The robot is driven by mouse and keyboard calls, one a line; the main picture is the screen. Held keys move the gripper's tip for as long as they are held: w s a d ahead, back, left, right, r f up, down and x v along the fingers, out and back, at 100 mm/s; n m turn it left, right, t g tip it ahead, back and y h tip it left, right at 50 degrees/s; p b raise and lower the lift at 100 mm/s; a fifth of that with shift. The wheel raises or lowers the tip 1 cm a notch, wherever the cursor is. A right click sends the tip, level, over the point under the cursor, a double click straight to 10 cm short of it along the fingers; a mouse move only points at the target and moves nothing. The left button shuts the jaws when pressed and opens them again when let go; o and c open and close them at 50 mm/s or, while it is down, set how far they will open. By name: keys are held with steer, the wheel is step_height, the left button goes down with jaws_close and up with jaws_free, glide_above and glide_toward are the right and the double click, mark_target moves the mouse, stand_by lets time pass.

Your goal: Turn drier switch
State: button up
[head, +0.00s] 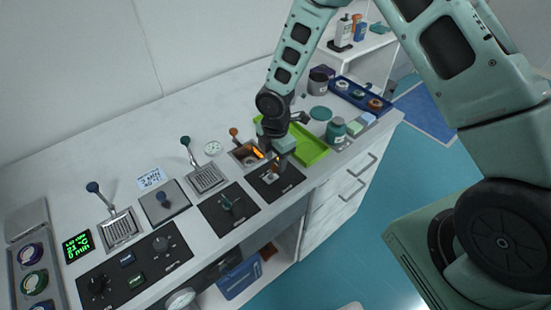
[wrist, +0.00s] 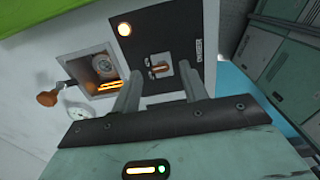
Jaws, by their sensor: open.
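The drier switch (wrist: 159,69) is a small orange-brown lever on a pale plate, set in a black panel (wrist: 170,30) with lettering along one edge. A lit round lamp (wrist: 124,29) glows on the panel. In the head view the black panel (head: 288,184) lies at the front of the counter, under my gripper (head: 280,160). In the wrist view my gripper (wrist: 160,72) is open, with one finger on each side of the switch. I cannot tell whether either finger touches it.
A recess (head: 247,154) with glowing orange bars lies beside the panel. A green tray (head: 312,150) and a teal-lidded jar (head: 336,131) are to the right. Another black panel with a knob (head: 228,205) is to the left. The counter's front edge is close.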

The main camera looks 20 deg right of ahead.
steer(key=shift+f, duration=0.7)
jaws_close()
